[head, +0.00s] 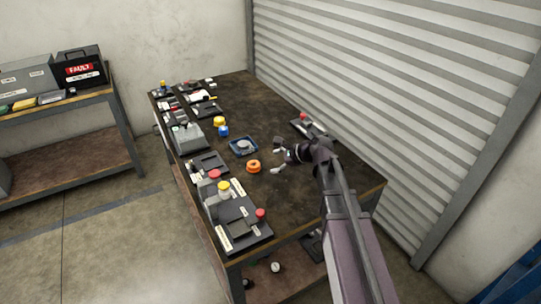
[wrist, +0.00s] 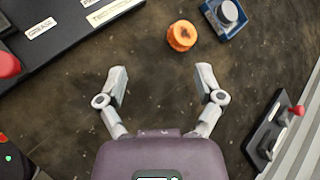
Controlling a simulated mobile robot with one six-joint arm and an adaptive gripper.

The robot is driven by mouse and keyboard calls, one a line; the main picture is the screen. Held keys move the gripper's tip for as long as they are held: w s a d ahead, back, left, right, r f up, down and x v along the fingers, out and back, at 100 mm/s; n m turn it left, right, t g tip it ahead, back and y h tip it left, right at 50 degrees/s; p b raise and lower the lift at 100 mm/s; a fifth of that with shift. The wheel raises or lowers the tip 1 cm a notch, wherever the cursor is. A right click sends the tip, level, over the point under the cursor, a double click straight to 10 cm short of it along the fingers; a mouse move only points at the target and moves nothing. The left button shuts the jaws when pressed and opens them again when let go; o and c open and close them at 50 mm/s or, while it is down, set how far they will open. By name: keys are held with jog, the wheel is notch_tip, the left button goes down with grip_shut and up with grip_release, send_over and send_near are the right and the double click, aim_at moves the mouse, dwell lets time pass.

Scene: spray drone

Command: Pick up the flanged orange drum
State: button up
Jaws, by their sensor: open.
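The orange drum (head: 253,166) stands on the dark table top, near the middle of its width. It also shows in the wrist view (wrist: 182,36), at the upper middle, with a dark centre on its top. My gripper (head: 279,159) is open and empty, to the right of the drum in the head view. In the wrist view its two fingers (wrist: 162,76) are spread apart, and the drum lies beyond the fingertips, slightly right of centre. The drum is apart from both fingers, and bare table shows between the fingers.
A blue tray (head: 240,153) with a grey round part sits close to the drum. A large panel (head: 235,222) with red and yellow knobs stands at the near left. A small red-knobbed device (head: 311,128) lies near the shutter wall. Bare table lies around the gripper.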

jog(key=s+d+f+n+g+h, duration=0.1)
jog(key=s+d+f+n+h, duration=0.1)
jog(key=s+d+n, duration=0.2)
jog(key=s+d+f+n+g+h+b, duration=0.1)
jog(key=s+d+f+n+h, duration=0.1)
jog(key=s+d+f+n, duration=0.1)
jog(key=s+d+f+n+h, duration=0.3)
jog(key=s+d+n, duration=0.2)
jog(key=s, duration=0.1)
jog(key=shift+s+f+n+g+b, duration=0.2)
jog(key=shift+s+n+g+b, duration=0.15)
jog(key=shift+n+g, duration=0.05)
jog(key=s+d+f+n+g+h+b, duration=0.1)
jog(key=s+d+f+n+h+b, duration=0.1)
jog(key=s+d+f+n+b, duration=0.2)
notch_tip(320, 180, down, 5)
jog(key=s+d+b, duration=0.1)
jog(key=s+b, duration=0.2)
jog(key=b, duration=0.1)
jog(key=shift+g+h, duration=0.3)
jog(key=shift+g, duration=0.1)
jog(key=shift+w+d, duration=0.1)
jog(key=c, duration=0.4)
